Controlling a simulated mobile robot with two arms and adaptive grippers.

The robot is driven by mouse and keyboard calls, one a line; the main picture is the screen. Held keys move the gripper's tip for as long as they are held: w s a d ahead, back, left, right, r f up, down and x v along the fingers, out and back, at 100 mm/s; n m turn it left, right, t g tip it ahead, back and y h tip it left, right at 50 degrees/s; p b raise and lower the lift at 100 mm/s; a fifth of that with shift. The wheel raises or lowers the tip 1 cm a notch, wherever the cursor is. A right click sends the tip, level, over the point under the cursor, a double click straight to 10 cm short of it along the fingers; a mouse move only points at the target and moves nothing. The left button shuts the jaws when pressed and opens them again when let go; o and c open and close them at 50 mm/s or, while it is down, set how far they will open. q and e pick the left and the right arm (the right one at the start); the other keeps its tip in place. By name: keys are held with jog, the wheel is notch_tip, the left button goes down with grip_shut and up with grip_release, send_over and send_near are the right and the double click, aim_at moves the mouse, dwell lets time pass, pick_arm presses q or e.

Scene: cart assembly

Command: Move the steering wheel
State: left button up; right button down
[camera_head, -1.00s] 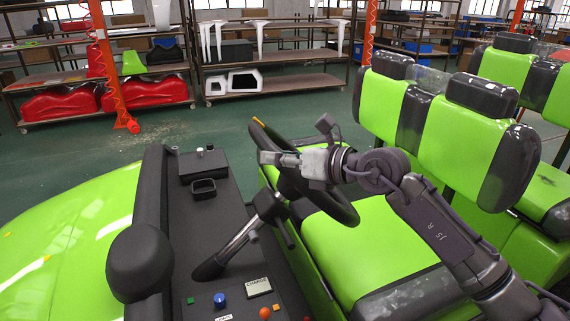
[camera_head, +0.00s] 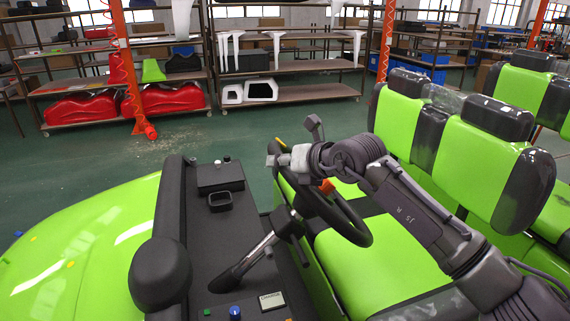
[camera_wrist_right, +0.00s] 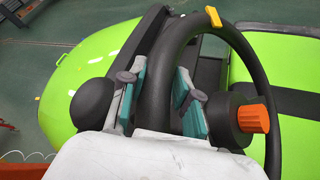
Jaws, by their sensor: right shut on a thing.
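The black steering wheel (camera_head: 354,229) sits on its slanted column (camera_head: 247,262) in front of the green driver's seat. Its rim bears a yellow mark, which shows at the top in the right wrist view (camera_wrist_right: 213,17). An orange knob (camera_wrist_right: 253,119) shows near the hub. My right gripper (camera_head: 273,155) is at the far left part of the rim. In the right wrist view its two teal-padded fingers (camera_wrist_right: 160,98) lie on either side of the rim, shut on it. Its wrist hides part of the wheel in the head view. My left gripper is not in view.
A black dashboard (camera_head: 226,228) with a round black housing (camera_head: 159,273) lies left of the wheel. Green seats (camera_head: 468,165) stand to the right, close to my right arm. Shelves (camera_head: 300,93) stand at the back.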

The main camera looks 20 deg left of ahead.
jog(key=shift+w+a+r, duration=0.1)
jog(key=shift+r, duration=0.15)
jog(key=c, duration=1.1)
grip_release()
jog(key=shift+c, duration=0.2)
jog(key=o, duration=0.3)
jog(key=shift+f, duration=0.2)
jog(key=v, duration=1.2)
jog(key=shift+a, duration=0.1)
